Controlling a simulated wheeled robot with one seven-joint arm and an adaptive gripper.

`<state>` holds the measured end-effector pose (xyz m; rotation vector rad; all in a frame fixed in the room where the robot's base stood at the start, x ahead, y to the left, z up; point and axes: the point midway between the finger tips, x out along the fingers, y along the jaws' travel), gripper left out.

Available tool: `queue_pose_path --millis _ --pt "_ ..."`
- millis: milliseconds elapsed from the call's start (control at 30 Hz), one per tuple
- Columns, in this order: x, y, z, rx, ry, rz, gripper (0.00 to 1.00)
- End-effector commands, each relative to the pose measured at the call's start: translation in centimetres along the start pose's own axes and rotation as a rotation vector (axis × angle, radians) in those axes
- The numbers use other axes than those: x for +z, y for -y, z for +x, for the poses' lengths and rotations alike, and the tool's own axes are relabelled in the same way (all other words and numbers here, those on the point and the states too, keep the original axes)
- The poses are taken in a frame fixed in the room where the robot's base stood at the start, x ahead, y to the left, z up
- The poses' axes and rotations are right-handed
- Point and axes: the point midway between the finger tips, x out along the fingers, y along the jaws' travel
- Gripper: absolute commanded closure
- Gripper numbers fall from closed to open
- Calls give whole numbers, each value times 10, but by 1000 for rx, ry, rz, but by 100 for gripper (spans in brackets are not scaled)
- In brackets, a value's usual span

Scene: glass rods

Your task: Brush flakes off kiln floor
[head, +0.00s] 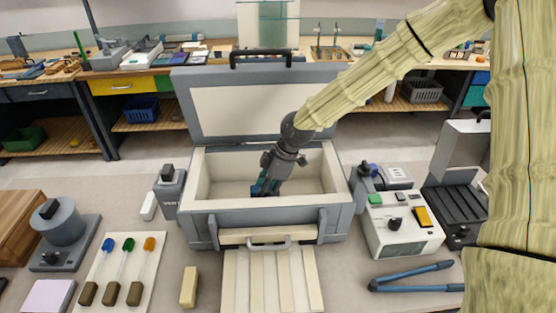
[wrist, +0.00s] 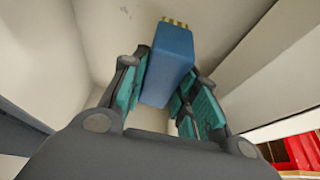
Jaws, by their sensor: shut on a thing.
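The kiln (head: 268,206) is a grey box with a pale lining. Its lid (head: 258,110) stands open at the back. My gripper (head: 265,187) is down inside the kiln, over the pale kiln floor (head: 225,189). In the wrist view my gripper (wrist: 160,85) has its teal pads on both sides of a blue brush (wrist: 168,65), shut on it. Tan bristle tips show at the brush's far end, close to the pale lining; I cannot tell whether they touch it. I cannot clearly make out flakes on the floor.
The kiln walls surround my gripper closely. A slatted pale board (head: 272,283) lies in front. A grey box with buttons (head: 402,225) and blue-handled tongs (head: 412,277) are at right. A white mat (head: 122,270) with several coloured-tip tools is at left.

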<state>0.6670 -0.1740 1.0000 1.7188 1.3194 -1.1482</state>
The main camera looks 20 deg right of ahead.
Motion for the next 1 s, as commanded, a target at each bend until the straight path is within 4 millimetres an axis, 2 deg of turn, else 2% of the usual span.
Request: queue_pose_path --millis 33,500,1000 --pt "-4 0 -8 1 0 -1 96" --pt "-22 0 -43 -2 1 -6 96" --pt "-24 0 -45 -2 0 -7 96"
